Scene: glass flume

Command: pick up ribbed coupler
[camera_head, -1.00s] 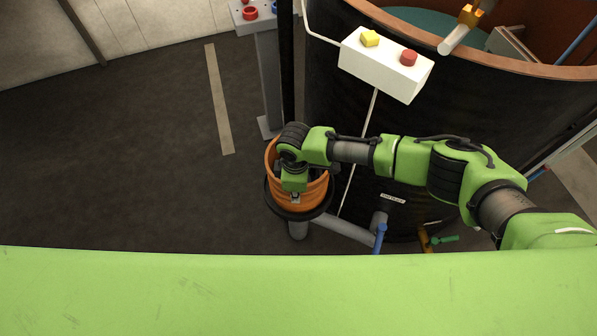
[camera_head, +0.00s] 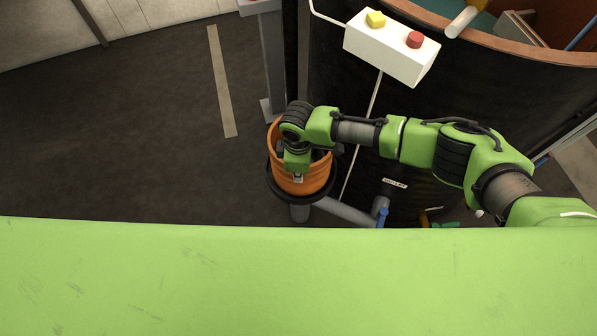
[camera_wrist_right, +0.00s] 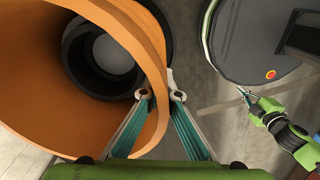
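The ribbed coupler (camera_head: 303,183) is an orange, open-topped ringed cylinder, seated upright at a black flange ring (camera_head: 317,197) on a grey pipe. It fills the left of the right wrist view (camera_wrist_right: 45,118). My right gripper (camera_wrist_right: 160,96) is at its rim, one finger on each side of the orange wall. The fingers stand apart, with a gap between the wall and the right finger. In the head view the gripper (camera_head: 297,176) points down at the coupler's near side, its fingertips mostly hidden. My left gripper (camera_wrist_right: 243,94) shows small in the right wrist view, away from the coupler.
A large black tank (camera_head: 340,95) stands close behind and right of the coupler. A white box (camera_head: 390,48) with yellow and red buttons hangs on it. A grey post (camera_head: 273,60) stands behind. A blue-handled valve (camera_head: 382,213) is to the right. The floor at left is clear.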

